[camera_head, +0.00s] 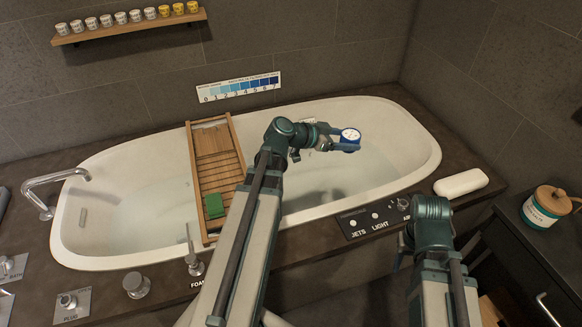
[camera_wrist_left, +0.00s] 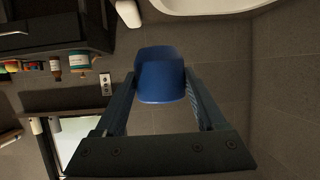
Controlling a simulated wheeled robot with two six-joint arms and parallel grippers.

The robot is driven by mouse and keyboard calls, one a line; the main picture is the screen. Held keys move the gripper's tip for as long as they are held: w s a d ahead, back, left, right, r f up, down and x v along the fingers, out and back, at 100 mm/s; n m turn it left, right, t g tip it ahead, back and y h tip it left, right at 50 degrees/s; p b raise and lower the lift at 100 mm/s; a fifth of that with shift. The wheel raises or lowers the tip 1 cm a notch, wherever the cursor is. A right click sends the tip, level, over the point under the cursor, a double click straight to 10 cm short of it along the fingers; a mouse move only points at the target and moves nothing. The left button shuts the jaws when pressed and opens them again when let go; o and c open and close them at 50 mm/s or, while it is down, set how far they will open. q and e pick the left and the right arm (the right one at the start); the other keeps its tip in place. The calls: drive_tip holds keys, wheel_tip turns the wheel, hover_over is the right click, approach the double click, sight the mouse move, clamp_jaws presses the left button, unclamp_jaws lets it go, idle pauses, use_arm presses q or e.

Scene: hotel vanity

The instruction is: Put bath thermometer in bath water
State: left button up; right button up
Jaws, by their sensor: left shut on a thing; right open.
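The bath thermometer (camera_head: 350,135), a blue body with a pale round face, is held by my left gripper (camera_head: 338,138) over the right half of the bathtub (camera_head: 425,150). In the left wrist view the blue body (camera_wrist_left: 160,82) sits between both fingers of the left gripper (camera_wrist_left: 160,88). The tub has pale water (camera_head: 320,180) in it, and the thermometer appears to be above it; its exact height is hard to tell. My right arm shows at the lower right of the head view, but its gripper is hidden.
A wooden bath tray (camera_head: 228,150) with a green block (camera_head: 214,205) spans the tub left of the thermometer. A tap (camera_head: 50,190) stands at the left. A control panel (camera_head: 370,218) and a white pillow-like item (camera_head: 461,183) lie along the near right rim.

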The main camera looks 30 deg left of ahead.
use_arm(q)
drive_tip(key=w+a+f+n+t+y+b, duration=0.1)
drive_tip(key=w+a+f+n+y+b, duration=0.1)
drive_tip(key=a+f+b, duration=0.8)
drive_tip(key=w+a+f+n+t+y+b, duration=0.1)
drive_tip(key=w+a+f+n+y+b, duration=0.1)
drive_tip(key=a+f+b, duration=0.8)
wheel_tip(320, 180, down, 2)
drive_tip(key=shift+w+a+f+n+t+y, duration=0.2)
drive_tip(key=shift+w+a+n+t+y, duration=0.1)
drive_tip(key=shift+a+n+y, duration=0.45)
drive_tip(key=o, duration=1.4)
